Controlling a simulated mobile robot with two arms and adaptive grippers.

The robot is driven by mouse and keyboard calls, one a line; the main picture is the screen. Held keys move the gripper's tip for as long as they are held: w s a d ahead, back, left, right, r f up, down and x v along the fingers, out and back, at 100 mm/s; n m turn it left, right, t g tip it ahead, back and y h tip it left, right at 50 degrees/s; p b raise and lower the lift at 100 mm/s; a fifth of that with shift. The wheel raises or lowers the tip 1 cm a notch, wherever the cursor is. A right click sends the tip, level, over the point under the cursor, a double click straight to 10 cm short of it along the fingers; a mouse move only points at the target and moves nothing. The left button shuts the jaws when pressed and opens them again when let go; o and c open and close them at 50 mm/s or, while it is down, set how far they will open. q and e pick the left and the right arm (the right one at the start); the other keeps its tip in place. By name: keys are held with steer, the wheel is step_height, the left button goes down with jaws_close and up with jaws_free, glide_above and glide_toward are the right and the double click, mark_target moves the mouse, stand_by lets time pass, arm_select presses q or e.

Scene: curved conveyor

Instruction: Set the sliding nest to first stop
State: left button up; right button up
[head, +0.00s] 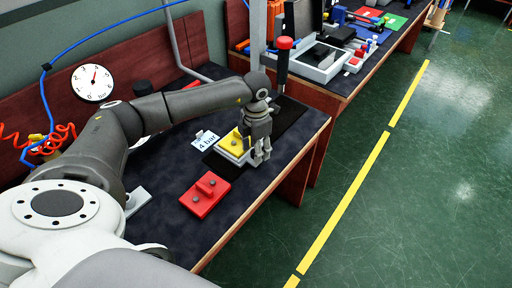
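A pale block with a yellow top (236,142), which looks like the sliding nest, sits on a black track (285,118) on the dark workbench. My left gripper (260,160) points down at the right side of this block, very close to it or touching. Its fingers look near each other, but I cannot tell whether they are shut or grip anything. The gripper hides the block's right edge and part of the track. Stop marks are too small to make out. My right gripper is not in view.
A red block (204,194) lies nearer on the bench, and a "4 bar" card (206,141) stands left of the nest. A red-knobbed lever (283,62) rises behind. A gauge (92,83) is at left. The front-right bench top is clear.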

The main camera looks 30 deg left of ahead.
arm_select(q)
jaws_close()
stand_by(0.3)
steer(key=shift+w, duration=0.15)
